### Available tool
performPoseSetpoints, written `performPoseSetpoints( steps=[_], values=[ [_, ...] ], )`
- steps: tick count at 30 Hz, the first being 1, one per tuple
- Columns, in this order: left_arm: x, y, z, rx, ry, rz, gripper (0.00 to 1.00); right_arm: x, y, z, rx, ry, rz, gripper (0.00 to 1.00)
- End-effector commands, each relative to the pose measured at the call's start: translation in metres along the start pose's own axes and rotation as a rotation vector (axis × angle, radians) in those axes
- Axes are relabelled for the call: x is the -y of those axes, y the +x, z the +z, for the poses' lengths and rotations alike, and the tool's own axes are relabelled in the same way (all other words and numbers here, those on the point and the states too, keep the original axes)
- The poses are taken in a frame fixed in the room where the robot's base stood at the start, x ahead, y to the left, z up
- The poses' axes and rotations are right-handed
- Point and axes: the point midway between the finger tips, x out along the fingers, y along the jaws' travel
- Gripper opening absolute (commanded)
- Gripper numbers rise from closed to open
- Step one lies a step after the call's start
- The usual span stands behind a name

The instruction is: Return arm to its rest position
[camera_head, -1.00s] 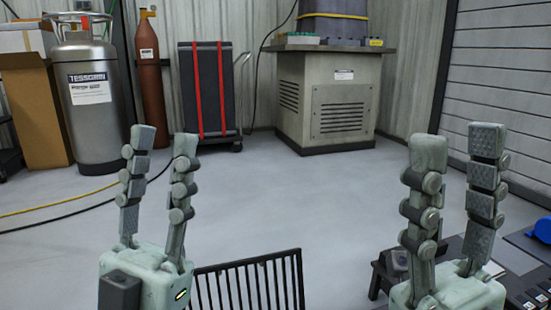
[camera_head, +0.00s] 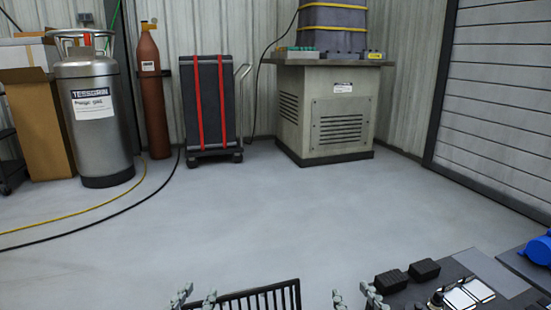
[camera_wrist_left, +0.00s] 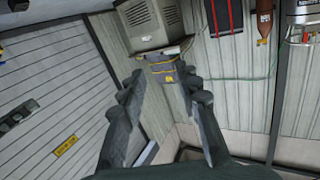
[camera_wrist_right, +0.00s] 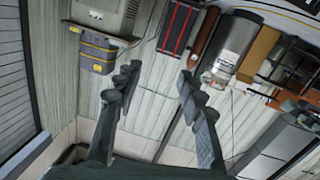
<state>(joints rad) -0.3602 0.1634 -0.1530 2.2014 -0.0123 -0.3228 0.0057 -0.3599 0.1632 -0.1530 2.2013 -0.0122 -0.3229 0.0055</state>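My left gripper (camera_head: 193,300) shows only its fingertips at the bottom edge of the head view, left of centre. In the left wrist view its two fingers (camera_wrist_left: 163,90) stand apart with nothing between them. My right gripper (camera_head: 354,297) also shows only its fingertips at the bottom edge of the head view, right of centre. In the right wrist view its fingers (camera_wrist_right: 158,80) are apart and empty. The rest of both arms is out of the head view.
A black rack (camera_head: 250,297) stands at the bottom edge between the grippers. At lower right, a dark surface holds black blocks (camera_head: 425,269) and a blue item (camera_head: 537,247). A cabinet (camera_head: 327,118), strapped cart (camera_head: 209,105) and steel tank (camera_head: 97,125) stand behind. The grey floor (camera_head: 270,215) is clear.

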Motion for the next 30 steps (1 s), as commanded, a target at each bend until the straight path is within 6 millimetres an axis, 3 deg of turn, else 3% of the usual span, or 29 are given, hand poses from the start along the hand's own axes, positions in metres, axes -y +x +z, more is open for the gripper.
performPoseSetpoints(
  steps=[4, 6, 9, 12, 15, 18, 25, 27, 30],
  values=[
    [0.023, -0.037, 0.088, 0.448, 0.007, -0.036, 0.33, -0.023, -0.037, 0.088, 0.448, -0.006, 0.036, 0.4],
    [0.033, -0.068, 0.127, 0.644, 0.006, -0.054, 0.33, -0.033, -0.068, 0.127, 0.644, -0.006, 0.054, 0.4],
    [0.043, -0.117, 0.169, 0.886, 0.003, -0.075, 0.33, -0.043, -0.117, 0.169, 0.886, -0.003, 0.075, 0.4],
    [0.05, -0.16, 0.194, 1.068, -0.002, -0.092, 0.33, -0.05, -0.16, 0.194, 1.067, 0.002, 0.091, 0.4],
    [0.054, -0.19, 0.207, 1.183, -0.006, -0.102, 0.33, -0.054, -0.19, 0.207, 1.183, 0.006, 0.102, 0.4],
    [0.056, -0.204, 0.214, 1.239, -0.008, -0.107, 0.33, -0.056, -0.204, 0.214, 1.239, 0.008, 0.107, 0.4],
    [0.056, -0.208, 0.217, 1.252, -0.009, -0.108, 0.33, -0.056, -0.208, 0.217, 1.252, 0.009, 0.108, 0.4],
    [0.056, -0.207, 0.216, 1.252, -0.009, -0.108, 0.33, -0.056, -0.207, 0.216, 1.251, 0.009, 0.108, 0.34],
    [0.056, -0.207, 0.216, 1.251, -0.009, -0.108, 0.33, -0.056, -0.207, 0.216, 1.25, 0.009, 0.108, 0.34]
  ],
)
